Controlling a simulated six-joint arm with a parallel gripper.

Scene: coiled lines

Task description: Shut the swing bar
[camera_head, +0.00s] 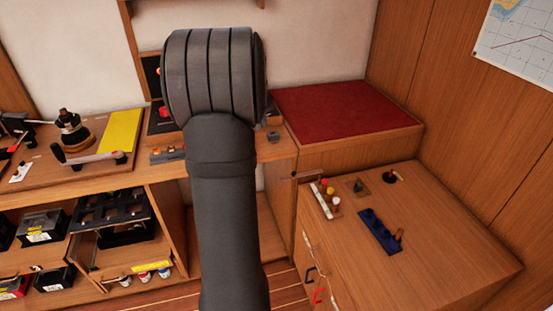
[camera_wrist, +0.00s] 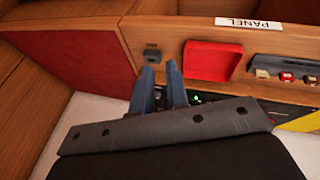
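I cannot tell for certain which part is the swing bar. A short dark bar (camera_head: 307,176) sticks out at the left back edge of the wooden cabinet top in the head view, and it may be this. My gripper (camera_wrist: 160,68) shows in the wrist view with its two blue-grey fingers apart and nothing seen between them. Its tips are just below a small grey fitting (camera_wrist: 152,54) on the wooden panel; whether they touch it is unclear. In the head view my own arm hides the gripper.
A red tray (camera_wrist: 213,60) is right of the fingers, under a PANEL label (camera_wrist: 248,23). In the head view, a red cushion (camera_head: 340,108) lies at the back, and a blue holder (camera_head: 379,231) is on the cabinet top (camera_head: 440,250). A workbench (camera_head: 60,180) with shelves is at left.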

